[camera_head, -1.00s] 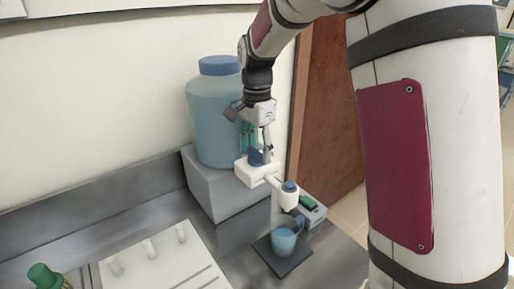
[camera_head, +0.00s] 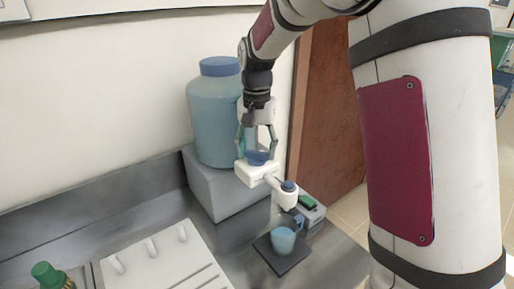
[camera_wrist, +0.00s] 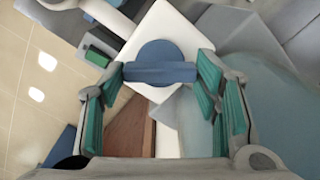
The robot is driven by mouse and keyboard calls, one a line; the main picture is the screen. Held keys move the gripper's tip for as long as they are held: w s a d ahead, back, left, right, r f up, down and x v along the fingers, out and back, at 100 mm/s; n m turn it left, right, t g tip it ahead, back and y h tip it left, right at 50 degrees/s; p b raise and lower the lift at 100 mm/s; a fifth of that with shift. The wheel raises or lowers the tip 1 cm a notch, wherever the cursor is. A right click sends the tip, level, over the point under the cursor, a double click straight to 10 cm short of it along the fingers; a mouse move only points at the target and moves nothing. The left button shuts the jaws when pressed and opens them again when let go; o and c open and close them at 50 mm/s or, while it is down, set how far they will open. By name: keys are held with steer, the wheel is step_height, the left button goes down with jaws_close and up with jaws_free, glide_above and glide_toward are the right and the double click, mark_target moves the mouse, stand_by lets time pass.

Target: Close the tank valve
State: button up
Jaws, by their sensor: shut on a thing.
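The tank (camera_head: 214,115) is a large translucent blue jar with a blue lid, standing on a grey block. Its white valve body (camera_head: 258,171) sticks out at the front right, with a blue handle (camera_head: 257,157) on top. My gripper (camera_head: 257,148) points down over the valve and is shut on the handle. In the wrist view, the flat bar of the blue handle (camera_wrist: 160,73) lies crosswise between the green-padded fingers. A white spout with a blue cap (camera_head: 288,187) reaches out over a blue mug (camera_head: 283,240).
The mug stands on a dark square plate (camera_head: 262,245) of a small grey device with a green display (camera_head: 307,202). A brown door (camera_head: 333,120) is behind.

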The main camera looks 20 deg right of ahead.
mark_target(257, 152)
steer(key=n, duration=0.5)
steer(key=shift+n+p, duration=0.45)
steer(key=shift+n, duration=2.05)
steer(key=o, duration=0.9)
steer(key=shift+c, duration=0.2)
step_height(257, 152, up, 12)
